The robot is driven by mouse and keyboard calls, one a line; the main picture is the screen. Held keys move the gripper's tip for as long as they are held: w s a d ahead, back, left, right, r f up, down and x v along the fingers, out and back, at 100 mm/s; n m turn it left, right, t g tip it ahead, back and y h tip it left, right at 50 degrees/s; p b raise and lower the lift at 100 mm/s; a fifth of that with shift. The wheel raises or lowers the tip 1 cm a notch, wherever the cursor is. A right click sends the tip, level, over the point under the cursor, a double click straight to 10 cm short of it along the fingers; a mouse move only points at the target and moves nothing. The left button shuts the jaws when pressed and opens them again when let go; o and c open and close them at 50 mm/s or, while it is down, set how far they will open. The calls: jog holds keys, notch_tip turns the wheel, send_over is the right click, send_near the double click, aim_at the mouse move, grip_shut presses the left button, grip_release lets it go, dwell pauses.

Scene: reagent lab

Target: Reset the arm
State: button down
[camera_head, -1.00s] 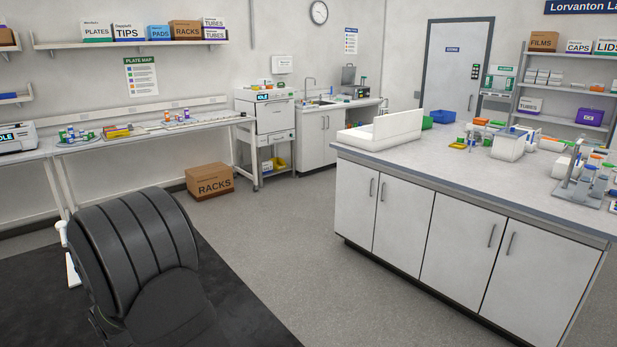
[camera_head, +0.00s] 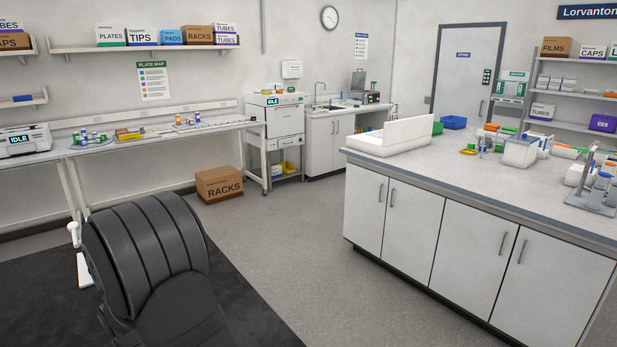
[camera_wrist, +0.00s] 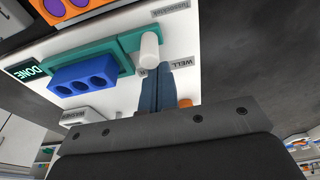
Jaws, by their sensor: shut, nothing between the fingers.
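My gripper (camera_wrist: 156,78) shows in the wrist view, its two blue-grey fingers shut together with nothing between them. Beyond the fingertips is a white cylinder (camera_wrist: 149,48) by a teal holder (camera_wrist: 120,58). I cannot tell whether the fingers touch it. A blue block with three holes (camera_wrist: 84,76) lies to the left. These are over a white surface (camera_wrist: 182,28) with labels, among them WELL and DONE. My gripper does not show in the head view.
A white-topped bench with cabinets (camera_head: 400,215) fills the right, bearing a white tray (camera_head: 390,136) and lab items. A wall bench (camera_head: 160,140) runs along the left. A RACKS carton (camera_head: 219,184) sits on the floor. Grey floor (camera_head: 285,235) is clear between the benches.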

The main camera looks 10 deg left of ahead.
jog(key=shift+s+d+f, duration=0.15)
jog(key=shift+s+d, duration=0.25)
jog(key=shift+s, duration=0.05)
jog(key=w+a, duration=0.5)
jog(key=w, duration=0.1)
jog(key=shift+a, duration=0.4)
jog(key=shift+s, duration=0.1)
jog(key=s+d, duration=0.6)
jog(key=shift+w+a+r, duration=0.35)
jog(key=shift+w+a, duration=0.25)
jog(key=shift+w, duration=0.05)
notch_tip(320, 180, up, 6)
jog(key=shift+s+d+f, duration=0.1)
jog(key=shift+f, duration=0.25)
